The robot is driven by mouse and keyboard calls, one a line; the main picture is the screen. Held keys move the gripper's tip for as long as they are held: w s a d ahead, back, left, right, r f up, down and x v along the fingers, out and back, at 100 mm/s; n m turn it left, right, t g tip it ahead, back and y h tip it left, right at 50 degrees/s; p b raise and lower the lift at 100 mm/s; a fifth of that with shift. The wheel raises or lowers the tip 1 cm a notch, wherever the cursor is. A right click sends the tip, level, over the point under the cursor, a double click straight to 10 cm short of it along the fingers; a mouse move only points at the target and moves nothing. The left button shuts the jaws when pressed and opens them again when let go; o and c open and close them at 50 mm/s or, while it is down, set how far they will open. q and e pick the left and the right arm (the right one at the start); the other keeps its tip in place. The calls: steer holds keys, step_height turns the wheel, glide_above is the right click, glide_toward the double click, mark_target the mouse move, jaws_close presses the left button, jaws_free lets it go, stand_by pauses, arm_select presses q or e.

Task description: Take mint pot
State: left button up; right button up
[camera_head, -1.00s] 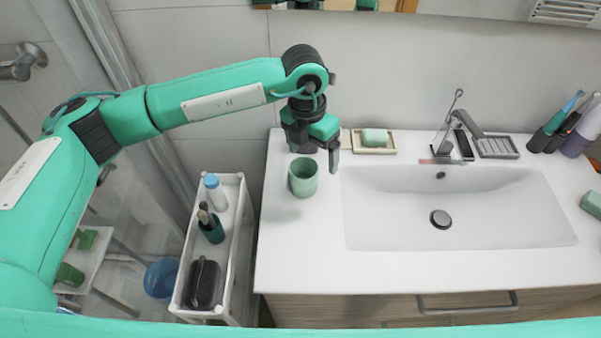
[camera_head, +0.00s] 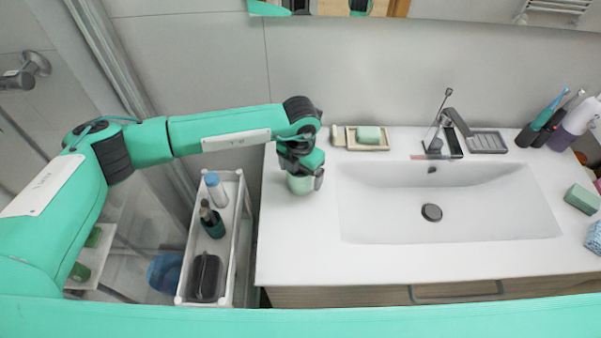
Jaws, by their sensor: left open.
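The mint pot (camera_head: 300,186) is a pale green cup on the white counter, left of the sink basin. My left gripper (camera_head: 303,178) is down over it from above and hides its rim and upper part. The jaws are open, with one dark finger showing at the pot's right side. I cannot tell whether the fingers touch the pot. My right gripper is not in view.
A white cart (camera_head: 239,235) with bottles and a dark case stands left of the counter (camera_head: 300,255). A soap dish (camera_head: 367,146) with green soap and the faucet (camera_head: 456,123) are behind. The counter front is clear.

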mark_target(301, 176)
arm_select(q)
steer(key=shift+f, duration=1.3)
steer(key=c, duration=1.2)
steer(key=shift+r, duration=0.1)
